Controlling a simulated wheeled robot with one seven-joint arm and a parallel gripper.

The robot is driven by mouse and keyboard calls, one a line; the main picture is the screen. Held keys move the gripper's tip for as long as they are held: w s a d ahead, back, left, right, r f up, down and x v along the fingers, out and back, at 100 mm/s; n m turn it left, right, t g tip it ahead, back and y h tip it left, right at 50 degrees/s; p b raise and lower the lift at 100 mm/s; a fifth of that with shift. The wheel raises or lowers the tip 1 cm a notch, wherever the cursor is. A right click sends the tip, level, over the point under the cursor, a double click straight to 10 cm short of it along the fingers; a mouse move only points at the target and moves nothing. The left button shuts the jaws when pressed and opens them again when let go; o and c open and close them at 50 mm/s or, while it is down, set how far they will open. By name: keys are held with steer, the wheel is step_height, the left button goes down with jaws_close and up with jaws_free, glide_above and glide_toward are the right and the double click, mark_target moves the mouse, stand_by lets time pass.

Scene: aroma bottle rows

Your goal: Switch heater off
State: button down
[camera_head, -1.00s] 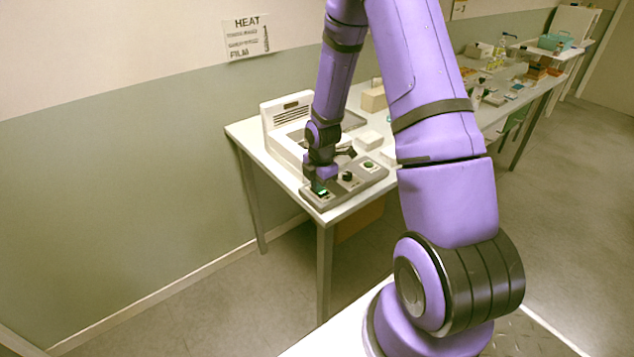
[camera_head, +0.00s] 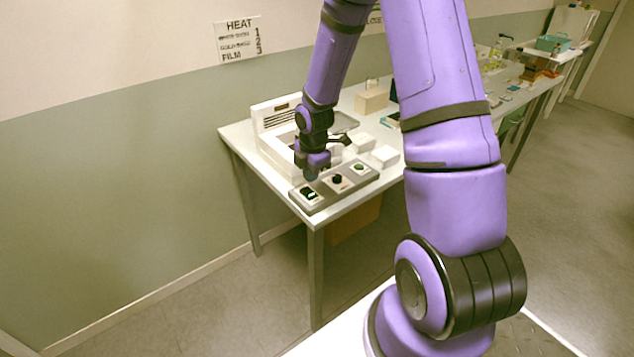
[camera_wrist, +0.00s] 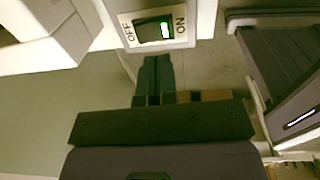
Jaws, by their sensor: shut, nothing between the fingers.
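The heater's control panel (camera_head: 327,196) lies along the front edge of the white table. Its rocker switch (camera_head: 309,192) is at the panel's left end. My gripper (camera_head: 311,177) is shut and empty, just behind and above the switch. In the wrist view its closed fingers (camera_wrist: 156,62) appear just below the switch plate. I cannot tell whether they touch it. The white heater (camera_head: 272,116) with dark vent slots stands behind the panel.
The panel also carries a black knob (camera_head: 337,180) and a green button (camera_head: 359,167). White blocks (camera_head: 384,156) and a tan box (camera_head: 371,100) stand to the right on the table (camera_head: 240,134). A HEAT sign (camera_head: 240,40) hangs on the wall.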

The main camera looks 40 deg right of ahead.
step_height(320, 180, up, 9)
steer(key=s, duration=0.1)
steer(key=shift+f, duration=0.2)
stand_by(0.4)
